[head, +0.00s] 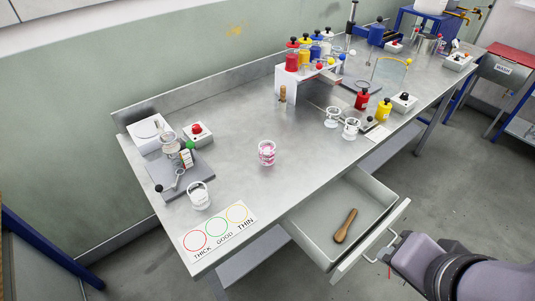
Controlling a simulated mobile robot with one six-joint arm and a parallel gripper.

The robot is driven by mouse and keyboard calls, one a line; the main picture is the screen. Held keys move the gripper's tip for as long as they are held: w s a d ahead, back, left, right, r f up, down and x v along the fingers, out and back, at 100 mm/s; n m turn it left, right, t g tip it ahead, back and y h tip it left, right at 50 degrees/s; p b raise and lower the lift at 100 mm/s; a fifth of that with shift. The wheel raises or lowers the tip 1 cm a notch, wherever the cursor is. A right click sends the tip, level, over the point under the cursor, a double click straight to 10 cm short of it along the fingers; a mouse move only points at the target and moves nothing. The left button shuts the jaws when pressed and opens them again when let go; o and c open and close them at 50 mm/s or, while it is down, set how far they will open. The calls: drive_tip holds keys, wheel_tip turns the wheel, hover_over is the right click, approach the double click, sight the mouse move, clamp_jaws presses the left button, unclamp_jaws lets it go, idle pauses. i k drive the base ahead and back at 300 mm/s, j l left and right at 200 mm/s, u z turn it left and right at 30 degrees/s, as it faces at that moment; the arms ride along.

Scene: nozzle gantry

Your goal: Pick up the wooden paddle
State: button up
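A brown wooden paddle (345,226) lies in the open drawer (312,240) under the bench, slanting across the drawer floor with one end wider. My arm comes in from the lower right. My gripper (393,246) is at the drawer's front handle, to the right of the paddle and apart from it. Its fingers are too small and hidden to tell whether they are open or shut on the handle.
The metal bench (235,190) carries a pink-filled beaker (267,153), a card with three rings (218,230), a white rack (290,85) of colored bottles and several glass beakers. A small wooden object (282,94) stands by the rack. The drawer sticks out over the floor.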

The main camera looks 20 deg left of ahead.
sight(340, 236)
drive_tip(key=i+z, duration=0.25)
drive_tip(key=z, duration=0.15)
drive_tip(key=i+j+z, duration=0.2)
drive_tip(key=z, duration=0.25)
